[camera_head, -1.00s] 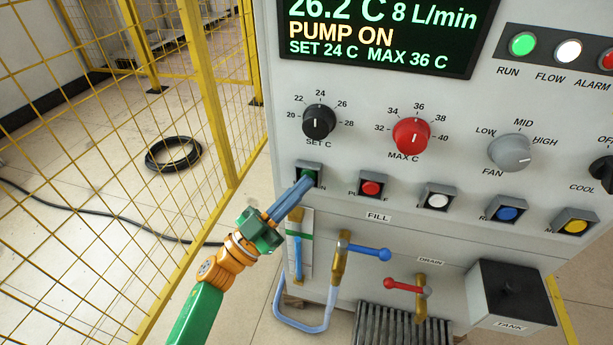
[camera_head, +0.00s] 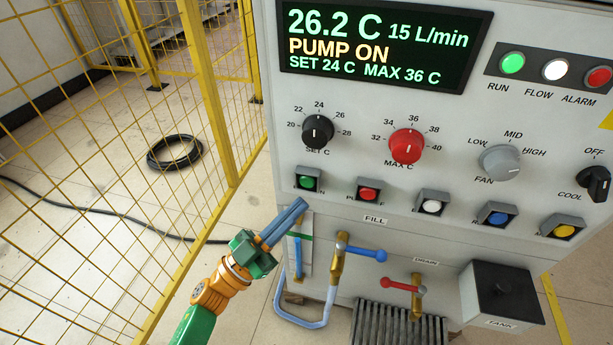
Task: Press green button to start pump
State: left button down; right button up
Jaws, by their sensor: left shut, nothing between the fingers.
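The green button (camera_head: 308,183) sits in a dark square housing at the left end of the button row on the grey panel. It is fully visible and nothing touches it. My left gripper (camera_head: 303,204) is shut and empty, with its blue fingertips just below the green button and apart from it. The display (camera_head: 380,45) reads 26.2 C, 15 L/min, PUMP ON, SET 24 C, MAX 36 C. The RUN lamp (camera_head: 512,63) glows green. My right gripper does not show.
A red button (camera_head: 368,194) is right of the green one, followed by white, blue and yellow buttons. A blue-handled valve (camera_head: 343,255) and a red-handled valve (camera_head: 404,286) stick out below. A yellow mesh fence (camera_head: 212,110) stands on the left.

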pick_arm(q)
jog(key=shift+s+a+p, duration=0.2)
jog(key=shift+s+p, duration=0.05)
jog(key=shift+s, duration=0.4)
jog(key=shift+s+a+p, duration=0.2)
jog(key=shift+s, duration=0.4)
jog(key=s+a+p, duration=0.3)
jog(key=s+p, duration=0.1)
jog(key=s, duration=0.6)
jog(key=shift+s+a, duration=0.2)
jog(key=shift+s, duration=0.05)
